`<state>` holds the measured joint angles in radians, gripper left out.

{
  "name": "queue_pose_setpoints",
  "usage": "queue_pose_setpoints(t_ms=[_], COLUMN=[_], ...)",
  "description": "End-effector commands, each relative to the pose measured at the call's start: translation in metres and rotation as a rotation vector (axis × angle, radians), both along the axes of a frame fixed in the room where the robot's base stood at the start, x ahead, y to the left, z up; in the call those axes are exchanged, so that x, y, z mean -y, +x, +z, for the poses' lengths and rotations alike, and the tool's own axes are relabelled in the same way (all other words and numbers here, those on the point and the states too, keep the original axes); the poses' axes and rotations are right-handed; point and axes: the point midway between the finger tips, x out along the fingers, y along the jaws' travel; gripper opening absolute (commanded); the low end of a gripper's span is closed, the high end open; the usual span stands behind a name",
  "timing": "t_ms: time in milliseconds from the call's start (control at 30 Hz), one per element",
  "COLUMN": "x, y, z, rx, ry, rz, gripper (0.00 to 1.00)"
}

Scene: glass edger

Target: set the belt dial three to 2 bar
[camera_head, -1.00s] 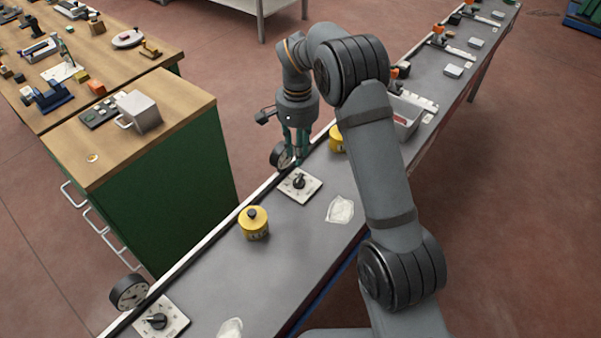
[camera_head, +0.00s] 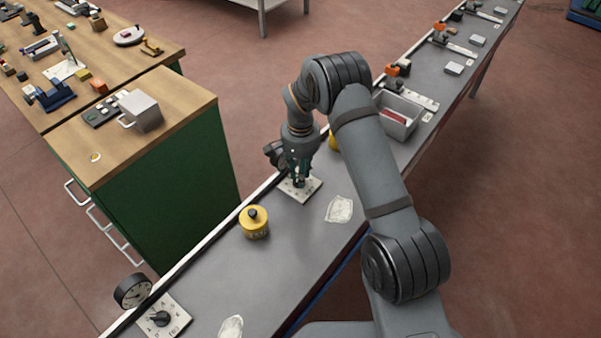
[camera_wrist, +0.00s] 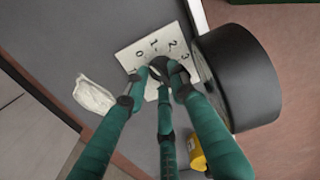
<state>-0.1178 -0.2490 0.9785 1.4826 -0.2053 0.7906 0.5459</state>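The dial is a white plate (camera_head: 313,190) on the grey bench, partly covered by my gripper in the head view. In the wrist view the plate (camera_wrist: 128,57) shows the numbers 0, 1, 2 and 3 around a black knob (camera_wrist: 162,66). My gripper (camera_head: 299,184) points down at the knob, with its green fingertips (camera_wrist: 158,84) around it. I cannot tell whether they touch or grip the knob. The fingers hide part of the knob, so its pointer reading is unclear. A black round gauge (camera_wrist: 240,77) stands beside the plate; its face is turned away in the wrist view.
A yellow labelled pot (camera_head: 254,223) stands on the bench to the left of the dial. A crumpled whitish piece (camera_head: 339,209) lies to the right. A second dial plate (camera_head: 165,317) and gauge (camera_head: 133,291) are nearer the camera. A grey bin (camera_head: 398,115) stands further back.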

Motion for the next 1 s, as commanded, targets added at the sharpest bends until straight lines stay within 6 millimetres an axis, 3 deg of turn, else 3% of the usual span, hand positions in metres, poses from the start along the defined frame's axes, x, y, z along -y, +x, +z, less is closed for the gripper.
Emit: queue_pose_setpoints(t_ms=[100, 533, 1000], x=[0.0003, 0.0002, -0.0001], y=[0.0001, -0.0001, -0.0001], z=[0.0000, 0.0003, -0.0021], rx=[0.000, 0.000, 0.001], ry=[0.000, 0.000, 0.000], rz=[0.000, 0.000, -0.042], gripper=[0.24, 0.00, 0.00])
